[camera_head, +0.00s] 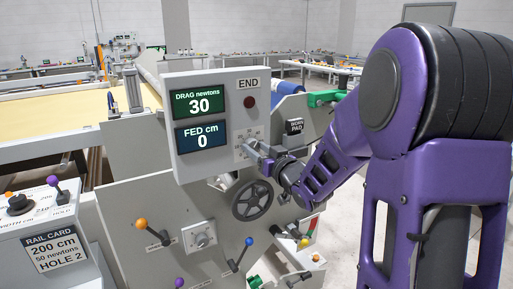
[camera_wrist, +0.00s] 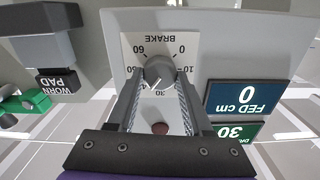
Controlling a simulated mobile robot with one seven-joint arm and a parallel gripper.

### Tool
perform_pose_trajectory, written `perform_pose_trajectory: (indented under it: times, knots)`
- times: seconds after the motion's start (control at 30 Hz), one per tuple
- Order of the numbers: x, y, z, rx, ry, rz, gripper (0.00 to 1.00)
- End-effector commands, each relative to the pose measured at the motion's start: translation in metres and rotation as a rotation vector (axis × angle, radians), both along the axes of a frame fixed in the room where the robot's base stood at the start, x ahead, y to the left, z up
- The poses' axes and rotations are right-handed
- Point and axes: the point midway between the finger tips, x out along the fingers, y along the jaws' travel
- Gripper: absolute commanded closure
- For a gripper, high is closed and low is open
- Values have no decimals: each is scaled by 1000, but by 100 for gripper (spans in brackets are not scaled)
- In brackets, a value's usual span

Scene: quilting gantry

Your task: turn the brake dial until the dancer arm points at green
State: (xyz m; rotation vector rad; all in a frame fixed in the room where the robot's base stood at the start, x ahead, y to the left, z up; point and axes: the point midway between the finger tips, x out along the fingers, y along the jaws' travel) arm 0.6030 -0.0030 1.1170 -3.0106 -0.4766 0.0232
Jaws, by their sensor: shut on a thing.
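My gripper (camera_head: 262,157) is at the brake dial on the grey display panel, with its fingers around the dial. In the wrist view the round grey brake dial (camera_wrist: 159,70) sits between the two fingertips (camera_wrist: 158,80), on a white plate marked BRAKE, 0 to 60. Its white mark points near the 30 to 40 side. In the head view my fingers mostly hide the dial. At the lower right, a small red and green scale (camera_head: 311,229) shows beside a grey arm with a yellow tip (camera_head: 303,240), seemingly the dancer arm. Which colour it points at is too small to tell.
The DRAG screen (camera_head: 198,103) reads 30 newtons and the FED screen (camera_head: 202,136) reads 0 cm. A rail card (camera_head: 55,248) says 200 cm, 50 newtons, hole 2. A black handwheel (camera_head: 252,200) and several ball-ended levers are below. A WORN PAD block (camera_head: 294,127) is close by.

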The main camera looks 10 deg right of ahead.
Motion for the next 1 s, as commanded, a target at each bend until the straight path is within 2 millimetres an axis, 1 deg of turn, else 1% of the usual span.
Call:
perform_pose_trajectory:
  times: [0.3,0.5,0.7,1.0]
  knots:
    - [0,-1,2,224,72,0,100]
    - [0,-1,2,332,107,0,100]
    - [0,0,1,395,126,1,100]
    - [1,-1,1,419,133,1,100]
